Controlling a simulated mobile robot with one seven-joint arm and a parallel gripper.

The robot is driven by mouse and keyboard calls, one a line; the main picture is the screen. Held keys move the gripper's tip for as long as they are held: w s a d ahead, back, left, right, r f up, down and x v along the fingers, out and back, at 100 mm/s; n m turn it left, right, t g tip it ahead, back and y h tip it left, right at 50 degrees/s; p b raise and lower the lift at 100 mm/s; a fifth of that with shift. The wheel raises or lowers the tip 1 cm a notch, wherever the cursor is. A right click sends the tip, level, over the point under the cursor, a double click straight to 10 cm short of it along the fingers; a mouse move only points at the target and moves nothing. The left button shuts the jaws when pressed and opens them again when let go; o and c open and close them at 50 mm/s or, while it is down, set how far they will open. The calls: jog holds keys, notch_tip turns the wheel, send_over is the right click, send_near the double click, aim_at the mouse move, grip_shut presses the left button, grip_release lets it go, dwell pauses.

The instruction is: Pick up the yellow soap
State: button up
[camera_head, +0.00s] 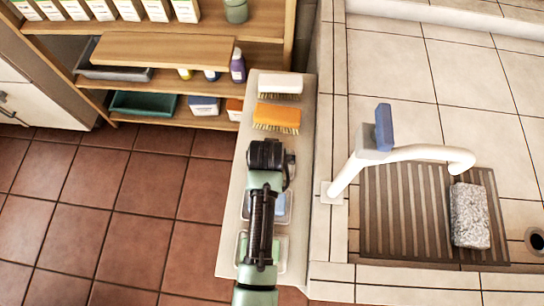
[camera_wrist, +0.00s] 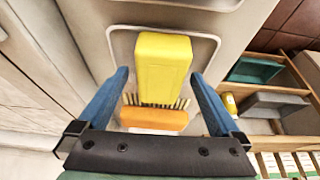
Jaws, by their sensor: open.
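The yellow soap (camera_wrist: 162,65) is a plain block in a shallow pale tray (camera_wrist: 217,48) in the wrist view. My gripper (camera_wrist: 160,76) is open, with one blue finger on each side of the soap's near end. Gaps show between the soap and both fingers, so it is not gripped. How far the fingertips are above the tray is hard to tell. In the head view my gripper (camera_head: 267,156) is over the narrow pale ledge (camera_head: 304,130) and hides the soap.
On the ledge, an orange brush (camera_head: 277,118) and a white brush (camera_head: 281,84) lie beyond my gripper. A blue soap (camera_head: 281,207) and a green soap (camera_head: 276,248) lie partly under my arm. The tap (camera_head: 345,175) and tiled basin are right; wooden shelves (camera_head: 165,50) are back left.

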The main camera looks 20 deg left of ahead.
jog(key=shift+f, duration=0.25)
dwell(0.3)
grip_shut()
dwell(0.4)
